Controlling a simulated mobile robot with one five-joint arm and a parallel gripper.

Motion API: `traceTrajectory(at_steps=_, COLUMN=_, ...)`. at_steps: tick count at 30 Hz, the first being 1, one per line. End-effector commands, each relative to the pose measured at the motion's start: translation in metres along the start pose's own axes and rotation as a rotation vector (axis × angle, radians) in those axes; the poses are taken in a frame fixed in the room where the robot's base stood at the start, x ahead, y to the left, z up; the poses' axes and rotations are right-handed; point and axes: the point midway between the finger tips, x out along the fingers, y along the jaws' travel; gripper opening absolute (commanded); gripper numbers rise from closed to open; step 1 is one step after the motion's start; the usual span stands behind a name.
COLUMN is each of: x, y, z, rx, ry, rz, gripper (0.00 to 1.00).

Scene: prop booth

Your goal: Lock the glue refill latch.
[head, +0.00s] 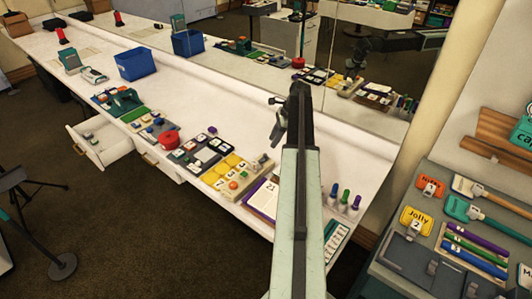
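No part in the head view can be made out for certain as the glue refill latch. My arm rises through the middle of the view, and my gripper (277,119) is the small dark end at its top left, in front of the long white counter (222,112). It is too small and too edge-on to show whether its fingers are apart. No object can be made out in it. Several small panels with knobs and blocks lie along the counter's front edge, left of my arm. My arm hides part of the counter.
A drawer (103,147) stands open at the counter's front. A blue bin (135,64) and a red tape-like roll (169,138) are on top. A mirror runs behind. At right, a grey rack (395,245) holds tags and coloured pens. Dark floor at left is mostly clear, with stands.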

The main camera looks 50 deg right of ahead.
Motion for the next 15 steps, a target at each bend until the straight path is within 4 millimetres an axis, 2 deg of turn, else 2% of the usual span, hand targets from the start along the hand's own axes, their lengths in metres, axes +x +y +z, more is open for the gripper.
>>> traceTrajectory(at_steps=5, x=0.02, y=0.001, z=-0.001, rx=-0.003, ry=0.001, rz=0.001, gripper=0.37)
traceTrajectory(at_steps=12, x=0.065, y=0.001, z=-0.002, rx=-0.006, ry=0.002, rz=0.002, gripper=0.37)
traceTrajectory(at_steps=15, x=0.077, y=0.001, z=-0.001, rx=-0.006, ry=0.002, rz=0.002, gripper=0.37)
